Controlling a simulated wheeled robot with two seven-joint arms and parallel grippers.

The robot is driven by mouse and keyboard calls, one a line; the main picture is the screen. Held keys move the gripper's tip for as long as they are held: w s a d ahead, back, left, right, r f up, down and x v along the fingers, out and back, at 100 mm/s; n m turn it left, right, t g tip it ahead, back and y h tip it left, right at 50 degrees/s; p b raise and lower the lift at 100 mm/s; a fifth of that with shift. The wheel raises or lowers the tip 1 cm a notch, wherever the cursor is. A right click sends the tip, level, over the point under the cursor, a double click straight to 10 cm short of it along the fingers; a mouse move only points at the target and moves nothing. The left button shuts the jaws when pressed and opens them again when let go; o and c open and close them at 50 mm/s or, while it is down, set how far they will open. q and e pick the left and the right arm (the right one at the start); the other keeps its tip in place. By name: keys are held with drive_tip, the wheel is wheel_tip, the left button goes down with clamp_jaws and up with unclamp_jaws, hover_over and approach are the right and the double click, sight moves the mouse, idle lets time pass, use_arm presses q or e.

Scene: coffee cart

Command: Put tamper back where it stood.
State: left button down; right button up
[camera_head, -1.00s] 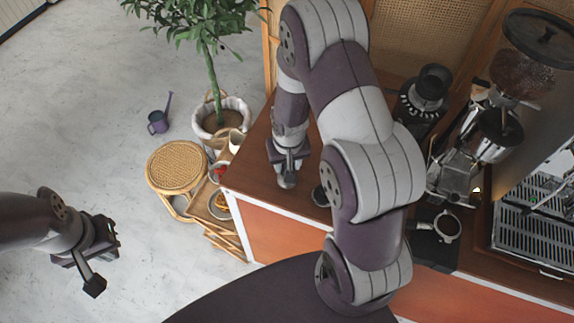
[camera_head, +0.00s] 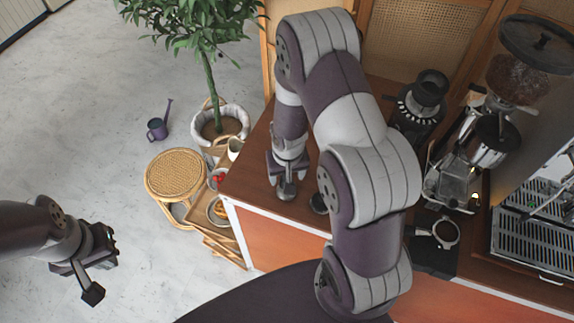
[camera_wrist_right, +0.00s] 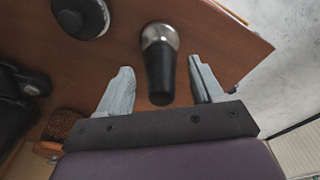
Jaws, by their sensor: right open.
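The tamper (camera_head: 286,190), with a steel base and black handle, is on the wooden counter near its left end. In the right wrist view the tamper (camera_wrist_right: 159,75) appears upright, its handle towards the camera. My right gripper (camera_wrist_right: 165,88) is open, with one finger on each side of the handle and visible gaps at both. In the head view my right gripper (camera_head: 288,168) is just above the steel base and hides much of the handle. My left gripper (camera_head: 98,270) is over the floor at the left, away from the counter; its jaw opening is unclear.
A dark round piece (camera_head: 319,203) sits beside the tamper; it also shows in the right wrist view (camera_wrist_right: 80,17). The portafilter (camera_head: 445,233), grinder (camera_head: 418,100) and espresso machine (camera_head: 535,240) are further right. A stool (camera_head: 175,173) and plant stand left of the counter.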

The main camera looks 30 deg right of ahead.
wheel_tip(320, 180, up, 11)
drive_tip(key=s+b, duration=0.1)
drive_tip(key=s, duration=0.1)
drive_tip(key=s+a+n+b, duration=0.2)
drive_tip(key=s+a+n, duration=0.1)
drive_tip(key=s+a, duration=0.2)
drive_tip(key=shift+s+a+r+b, duration=0.2)
drive_tip(key=shift+s+r+b, duration=0.15)
drive_tip(key=shift+s, duration=0.75)
